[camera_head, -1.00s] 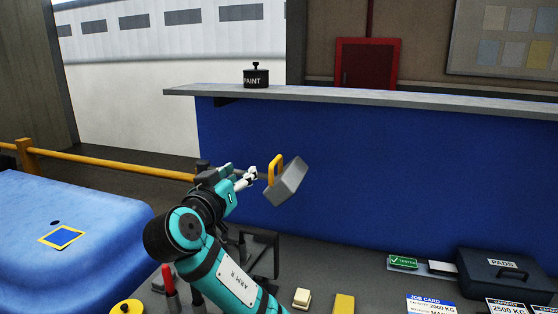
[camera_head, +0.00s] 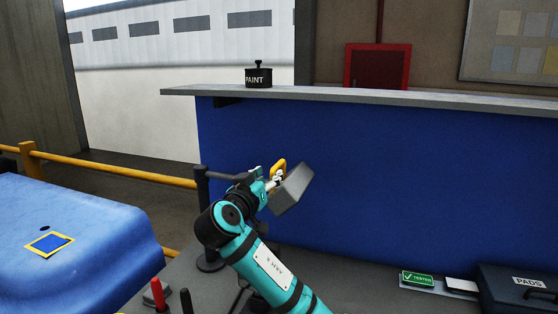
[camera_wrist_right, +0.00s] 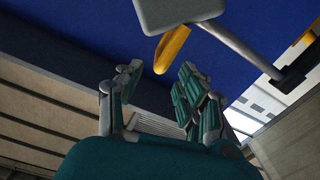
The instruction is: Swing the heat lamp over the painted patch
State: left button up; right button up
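The heat lamp has a grey box-shaped head (camera_head: 292,188) with a yellow loop handle (camera_head: 278,167). Its dark arm reaches from a black upright post (camera_head: 202,210). My right gripper (camera_head: 274,181) is at the handle in the head view. In the right wrist view my right gripper (camera_wrist_right: 160,72) is open, its fingers spread. The yellow handle (camera_wrist_right: 171,48) shows just beyond and between the fingertips, not clasped, with the lamp head (camera_wrist_right: 182,12) above it. The painted patch (camera_head: 50,243), a blue square outlined in yellow, is on the blue body panel (camera_head: 110,240) at left. My left gripper is out of view.
A yellow rail (camera_head: 115,169) runs behind the panel to the post. A grey shelf (camera_head: 370,96) on a blue wall holds a paint pot (camera_head: 258,76). A red-handled tool (camera_head: 157,293) stands at lower left. A pads case (camera_head: 520,285) sits at lower right.

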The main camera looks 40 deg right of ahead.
aim_at(279, 162)
jog(key=p+x, duration=0.2)
jog(key=x, duration=0.5)
jog(key=shift+d+r, duration=0.15)
jog(key=shift+d, duration=0.05)
jog(key=shift+w+d+p, duration=0.3)
jog(key=shift+d, duration=0.15)
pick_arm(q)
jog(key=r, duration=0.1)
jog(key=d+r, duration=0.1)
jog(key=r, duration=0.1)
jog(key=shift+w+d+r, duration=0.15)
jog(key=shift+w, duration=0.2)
pick_arm(e)
jog(key=shift+a, duration=0.1)
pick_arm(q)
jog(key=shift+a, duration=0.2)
pick_arm(e)
grip_shut()
